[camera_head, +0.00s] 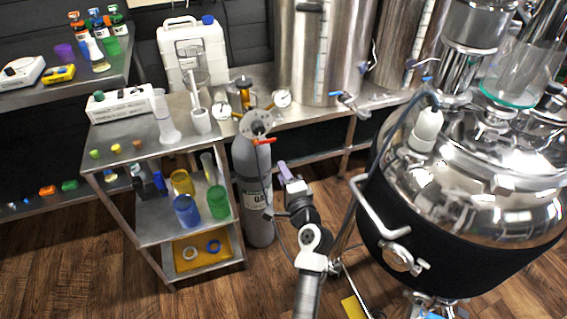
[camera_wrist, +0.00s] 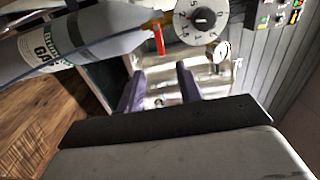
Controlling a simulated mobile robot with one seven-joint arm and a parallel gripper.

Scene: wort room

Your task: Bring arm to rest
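My gripper (camera_head: 283,172) is in front of the grey gas cylinder, to its right in the head view, with my arm reaching up from the bottom edge. In the wrist view, its two purple fingers (camera_wrist: 160,84) stand apart with nothing between them. The grey gas cylinder (camera_head: 252,200) stands upright on the floor and also lies across the upper left of the wrist view (camera_wrist: 90,35). Its red valve handle (camera_head: 264,141) is beyond the fingers. I cannot tell the exact gap between gripper and cylinder.
A steel cart (camera_head: 150,234) with cups and a tray stands left of the cylinder. A large steel kettle with a black jacket (camera_head: 455,235) stands close on the right. A steel bench (camera_head: 320,115) with vessels is behind. Wooden floor (camera_head: 215,295) is open at the front left.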

